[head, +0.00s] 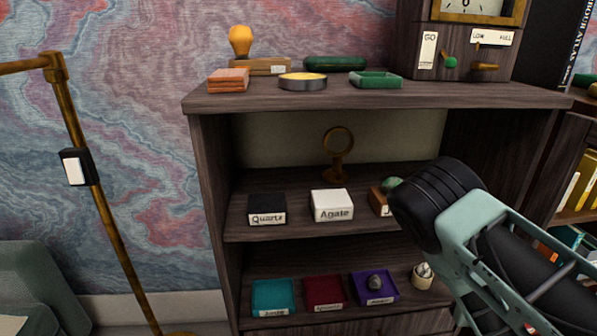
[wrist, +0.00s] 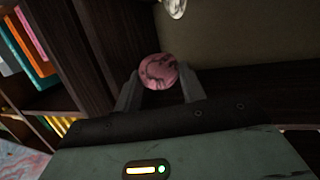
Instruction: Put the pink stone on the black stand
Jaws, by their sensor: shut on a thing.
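The pink stone (wrist: 158,70) is round with dark veins and sits between the two fingers of my gripper (wrist: 159,78) in the wrist view. My gripper is shut on it. In the head view my arm reaches in from the right, and its end hides the fingers and the stone. The black stand (head: 267,203), labelled "Quartz", is on the middle shelf at the left, with nothing on its top. My gripper is to the right of it, apart from it.
A white "Agate" stand (head: 331,202) and a brown stand with a green stone (head: 392,184) share the shelf. A round brass-framed piece (head: 338,142) stands behind. Teal (head: 272,295), dark red (head: 323,292) and purple (head: 385,297) trays are below. The cabinet top (head: 440,95) overhangs.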

